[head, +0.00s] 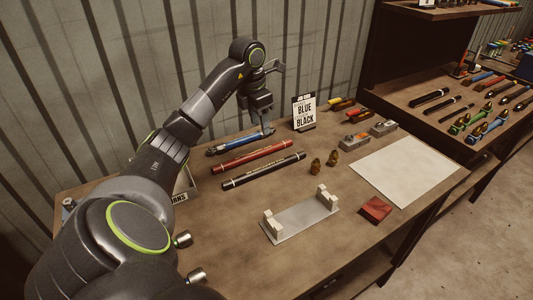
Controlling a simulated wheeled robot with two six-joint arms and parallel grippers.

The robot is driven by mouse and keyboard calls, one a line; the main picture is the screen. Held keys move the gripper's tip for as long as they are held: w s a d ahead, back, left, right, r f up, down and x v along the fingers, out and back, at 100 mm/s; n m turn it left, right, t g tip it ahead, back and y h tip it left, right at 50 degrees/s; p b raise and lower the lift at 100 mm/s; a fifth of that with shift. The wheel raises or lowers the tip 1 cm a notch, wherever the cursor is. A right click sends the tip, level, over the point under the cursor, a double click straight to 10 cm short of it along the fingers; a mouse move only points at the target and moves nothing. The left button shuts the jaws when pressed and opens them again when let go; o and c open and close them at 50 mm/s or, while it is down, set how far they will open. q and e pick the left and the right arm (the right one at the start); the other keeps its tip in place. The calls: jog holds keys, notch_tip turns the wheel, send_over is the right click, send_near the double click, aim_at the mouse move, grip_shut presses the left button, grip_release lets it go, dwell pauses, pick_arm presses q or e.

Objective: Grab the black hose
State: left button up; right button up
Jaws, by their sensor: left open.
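The black hose (263,171) lies on the workbench, nearest of three hoses lying side by side. The red hose (250,157) lies just behind it, and the blue hose (238,144) is farthest back. My left gripper (270,90) is open and empty, at the back of the bench near the right end of the blue hose. It is apart from the black hose, which is fully visible. My right gripper is not in view.
A sign (304,112) reading "BLUE" and "BLACK" stands behind the hoses. In front are a metal plate with pale blocks (300,219), two brass fittings (316,166) and a red block (375,209). A pale sheet (410,170) lies at right.

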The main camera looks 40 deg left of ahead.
pick_arm(q)
notch_tip(320, 180, down, 2)
jog(key=f+b, duration=0.1)
jog(key=b, duration=0.8)
send_over(266, 167)
jog(key=f, duration=0.7)
jog(key=shift+a+f, duration=0.35)
jog(key=shift+a, duration=0.05)
jog(key=shift+f, duration=0.3)
jog(key=shift+d+f, duration=0.15)
jog(key=shift+f, duration=0.35)
jog(key=f, duration=0.1)
jog(key=f+p, duration=0.1)
jog(key=f, duration=0.1)
jog(key=shift+s+d+f, duration=0.15)
jog(key=shift+s+f, duration=0.05)
jog(key=shift+w+f, duration=0.15)
jog(key=shift+f, duration=0.35)
grip_shut()
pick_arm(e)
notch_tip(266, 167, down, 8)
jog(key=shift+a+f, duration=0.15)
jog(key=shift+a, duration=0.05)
